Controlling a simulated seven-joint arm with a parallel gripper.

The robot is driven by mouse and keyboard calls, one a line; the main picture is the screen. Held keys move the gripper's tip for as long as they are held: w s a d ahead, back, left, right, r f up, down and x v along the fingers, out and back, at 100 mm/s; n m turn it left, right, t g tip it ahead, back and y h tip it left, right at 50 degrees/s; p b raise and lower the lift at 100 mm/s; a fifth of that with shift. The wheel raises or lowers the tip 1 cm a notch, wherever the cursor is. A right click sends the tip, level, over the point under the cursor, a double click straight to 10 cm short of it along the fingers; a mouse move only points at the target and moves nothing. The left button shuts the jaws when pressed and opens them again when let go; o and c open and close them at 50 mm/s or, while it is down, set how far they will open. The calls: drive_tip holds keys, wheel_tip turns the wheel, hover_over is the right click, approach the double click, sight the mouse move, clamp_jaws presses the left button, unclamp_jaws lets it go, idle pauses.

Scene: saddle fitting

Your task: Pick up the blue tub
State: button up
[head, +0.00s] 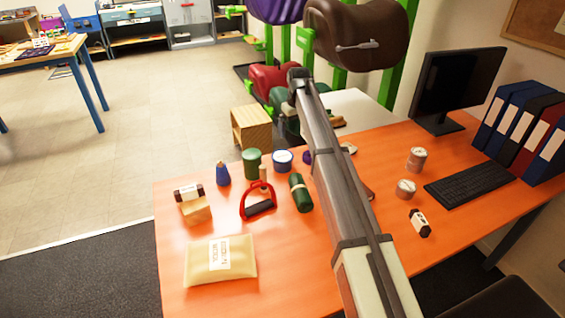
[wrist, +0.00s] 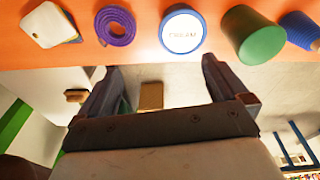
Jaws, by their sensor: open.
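The blue tub (head: 283,160) stands upright near the far edge of the orange table, with a pale labelled lid and a blue rim. In the wrist view the tub (wrist: 181,28) is at the top, beyond the fingertips and between their lines, nearer the right finger. My gripper (wrist: 162,66) is open, with nothing between its fingers and apart from the tub. In the head view my arm hides the gripper, or it cannot be made out.
A green cup (head: 252,162) stands close left of the tub. A purple coil (wrist: 115,26) lies on its other side, partly behind my arm in the head view. A red-handled tool (head: 258,203) and a green roll (head: 300,193) lie nearer. A wooden box (head: 251,130) stands beyond the table.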

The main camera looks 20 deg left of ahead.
sight(282, 155)
drive_tip(key=shift+n+g, duration=0.3)
drive_tip(key=a+f, duration=0.1)
drive_tip(key=f, duration=0.3)
drive_tip(key=s+a+f, duration=0.1)
drive_tip(key=f, duration=0.3)
drive_tip(key=a+f, duration=0.2)
drive_tip(key=f, duration=0.3)
drive_tip(key=shift+s, duration=0.25)
drive_tip(key=c, duration=0.8)
